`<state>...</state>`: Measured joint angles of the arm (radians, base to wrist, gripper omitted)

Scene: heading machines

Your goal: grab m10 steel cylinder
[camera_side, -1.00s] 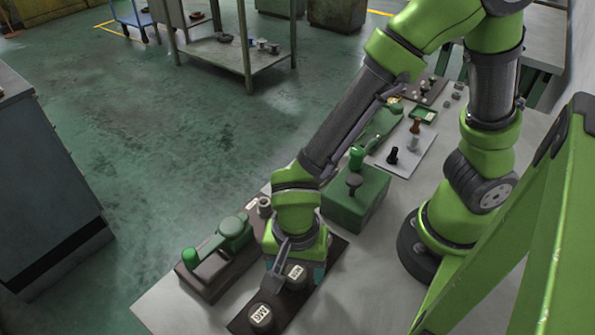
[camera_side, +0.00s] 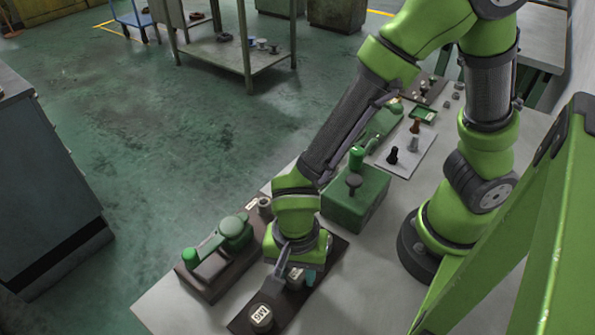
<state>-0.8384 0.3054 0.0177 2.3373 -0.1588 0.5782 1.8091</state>
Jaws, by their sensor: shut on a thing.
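The steel cylinder (camera_side: 295,280) with a white label on its top stands at the dark brown tray (camera_side: 327,262), directly under my gripper. Its label is partly covered and too small to read surely. My gripper (camera_side: 296,274) points down and is shut on this cylinder, one finger on its left and a teal-tipped finger on its right. A second labelled cylinder (camera_side: 261,317) stands on the same tray nearer the front, apart from my gripper. I cannot tell whether the held cylinder still touches the tray.
A green hand-lever machine (camera_side: 218,250) on a dark base stands left of the tray. A green box with a knob (camera_side: 355,198) stands behind it. A pale plate (camera_side: 408,155) with small pieces lies farther back. Bare bench (camera_side: 172,305) shows at the front left.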

